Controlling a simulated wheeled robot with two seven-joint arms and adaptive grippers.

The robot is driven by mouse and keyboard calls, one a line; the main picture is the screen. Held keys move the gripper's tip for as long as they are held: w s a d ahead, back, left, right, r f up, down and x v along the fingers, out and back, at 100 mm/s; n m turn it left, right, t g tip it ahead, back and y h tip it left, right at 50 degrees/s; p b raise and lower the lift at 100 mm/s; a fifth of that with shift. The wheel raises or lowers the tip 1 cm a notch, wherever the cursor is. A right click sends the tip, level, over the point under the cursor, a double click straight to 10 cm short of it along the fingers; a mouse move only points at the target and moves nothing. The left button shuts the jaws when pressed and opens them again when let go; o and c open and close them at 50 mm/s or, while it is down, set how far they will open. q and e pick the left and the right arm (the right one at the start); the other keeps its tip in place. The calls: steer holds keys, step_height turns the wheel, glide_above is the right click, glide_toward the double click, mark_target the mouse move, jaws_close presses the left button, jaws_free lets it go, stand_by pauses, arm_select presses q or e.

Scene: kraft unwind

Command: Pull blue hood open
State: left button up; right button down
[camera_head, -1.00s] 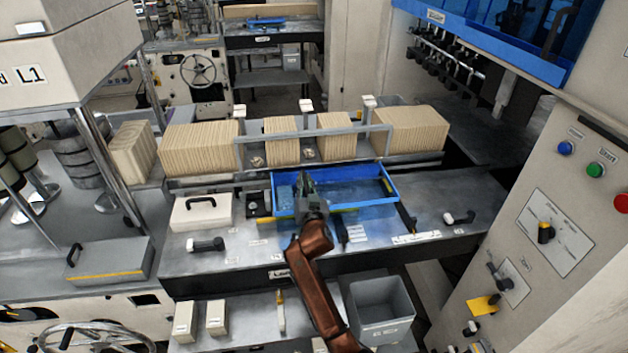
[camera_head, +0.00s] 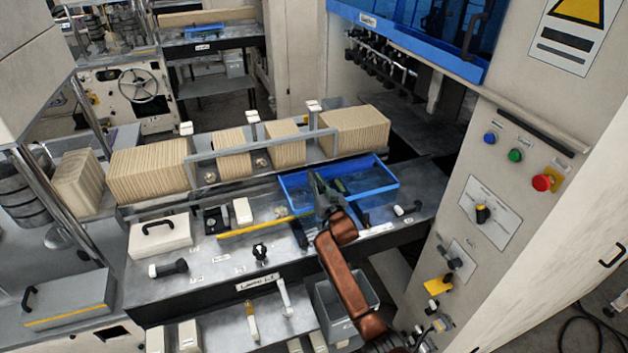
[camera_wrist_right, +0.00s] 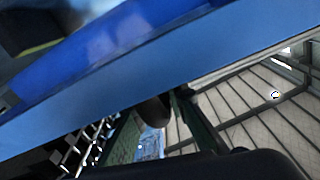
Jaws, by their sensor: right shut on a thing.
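The blue hood (camera_head: 291,200) is a low, blue-rimmed, box-like cover on the grey machine table, in front of the upright paper stacks. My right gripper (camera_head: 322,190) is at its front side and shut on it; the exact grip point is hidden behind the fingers. In the right wrist view the hood's blue edge (camera_wrist_right: 150,75) runs diagonally across, close to the camera. To the left of the hood, a yellow strip (camera_head: 265,226) and a small white block (camera_head: 242,211) lie uncovered. My left gripper is not in view.
Paper stacks (camera_head: 354,131) stand behind a grey rail. A larger blue guard (camera_head: 420,45) hangs at upper right, above a control panel (camera_head: 490,212). A grey bin (camera_head: 330,307) stands below the table front. A white-ended handle (camera_head: 408,209) is close right of the hood.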

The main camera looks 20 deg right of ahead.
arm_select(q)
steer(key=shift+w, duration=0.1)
arm_select(e)
steer(key=shift+f, duration=0.1)
steer(key=c, duration=1.9)
jaws_free()
steer(key=shift+d, duration=0.1)
steer(key=shift+c, duration=0.2)
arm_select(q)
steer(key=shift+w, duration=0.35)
arm_select(e)
steer(key=s, duration=0.8)
steer(key=s+a, duration=0.1)
steer(key=s, duration=0.3)
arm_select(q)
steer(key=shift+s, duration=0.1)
arm_select(e)
steer(key=shift+d, duration=0.1)
